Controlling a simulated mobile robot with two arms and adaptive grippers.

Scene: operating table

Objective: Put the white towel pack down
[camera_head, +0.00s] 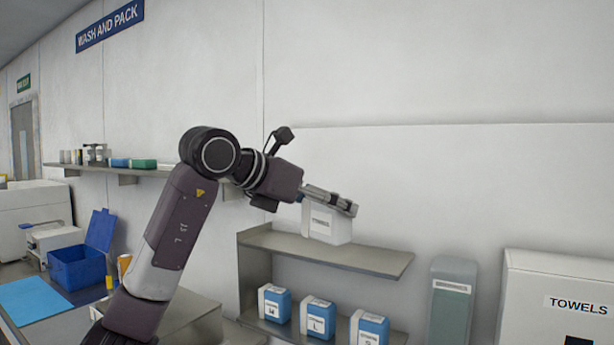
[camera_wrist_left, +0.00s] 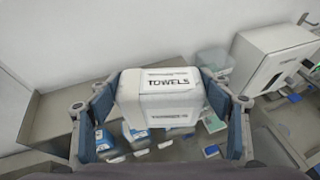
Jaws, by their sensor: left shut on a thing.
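The white towel pack (camera_head: 327,226), labelled TOWELS, is held upright between the fingers of my left gripper (camera_head: 330,200). In the left wrist view the pack (camera_wrist_left: 160,105) sits between the two blue-grey finger pads of the gripper (camera_wrist_left: 158,97), one on each side. In the head view the pack appears at the upper grey shelf (camera_head: 330,253); I cannot tell whether its underside touches the board. My right gripper is not in view.
Several blue-and-white boxes (camera_head: 318,318) stand below the upper shelf. A grey-green container (camera_head: 452,300) and a white TOWELS dispenser (camera_head: 560,285) stand at right. The upper shelf looks bare to the right of the pack. A blue bin (camera_head: 78,268) stands far left.

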